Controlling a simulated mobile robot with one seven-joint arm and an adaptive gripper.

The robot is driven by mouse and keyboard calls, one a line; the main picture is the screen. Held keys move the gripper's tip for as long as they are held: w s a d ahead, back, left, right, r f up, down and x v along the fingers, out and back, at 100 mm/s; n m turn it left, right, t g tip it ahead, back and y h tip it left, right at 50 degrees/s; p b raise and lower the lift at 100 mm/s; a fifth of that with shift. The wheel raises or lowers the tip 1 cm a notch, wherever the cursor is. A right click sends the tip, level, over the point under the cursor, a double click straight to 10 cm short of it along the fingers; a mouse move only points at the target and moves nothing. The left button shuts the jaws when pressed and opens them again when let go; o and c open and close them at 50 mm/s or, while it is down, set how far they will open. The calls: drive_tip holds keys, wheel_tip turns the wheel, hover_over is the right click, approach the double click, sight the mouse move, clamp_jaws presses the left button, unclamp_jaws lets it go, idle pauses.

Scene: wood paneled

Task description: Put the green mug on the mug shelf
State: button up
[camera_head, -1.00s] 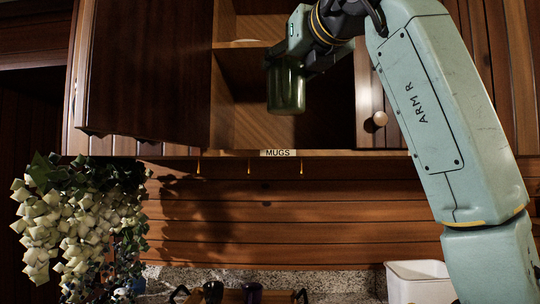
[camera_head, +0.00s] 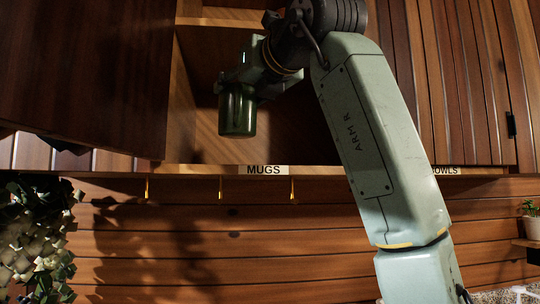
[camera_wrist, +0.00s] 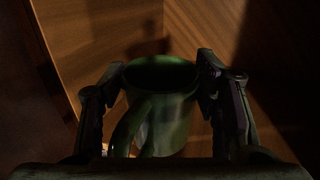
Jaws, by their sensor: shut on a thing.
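The dark green mug (camera_head: 238,112) is upright in the head view, in front of or inside the open cupboard compartment above the MUGS label (camera_head: 264,170). My gripper (camera_head: 238,84) is shut on the mug near its top. In the wrist view the fingers of my gripper (camera_wrist: 160,88) press on both sides of the mug (camera_wrist: 165,110), with its handle toward the camera. The mug shelf (camera_head: 200,150) is the floor of this compartment. The mug appears a little above it; I cannot tell the exact gap.
An open cupboard door (camera_head: 85,75) stands at the left. An upper shelf (camera_head: 215,20) runs above the compartment. Hooks (camera_head: 220,188) hang below the cupboard. A hanging plant (camera_head: 30,240) is at lower left. The compartment around the mug looks empty.

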drive_tip(key=shift+w+d+f+p, duration=0.25)
drive_tip(key=shift+w+d+f, duration=0.55)
drive_tip(key=shift+w+d, duration=0.95)
drive_tip(key=shift+w+d+f+p, duration=0.25)
drive_tip(key=shift+w+d+f, duration=0.55)
drive_tip(key=shift+w+d, duration=1)
drive_tip(key=shift+w+d+f+p, duration=0.25)
drive_tip(key=shift+w+d+f, duration=0.75)
drive_tip(key=shift+d, duration=1.3)
drive_tip(key=shift+r, duration=0.15)
drive_tip(key=shift+w+f, duration=0.1)
drive_tip(key=shift+f, duration=0.15)
drive_tip(key=o, duration=1.2)
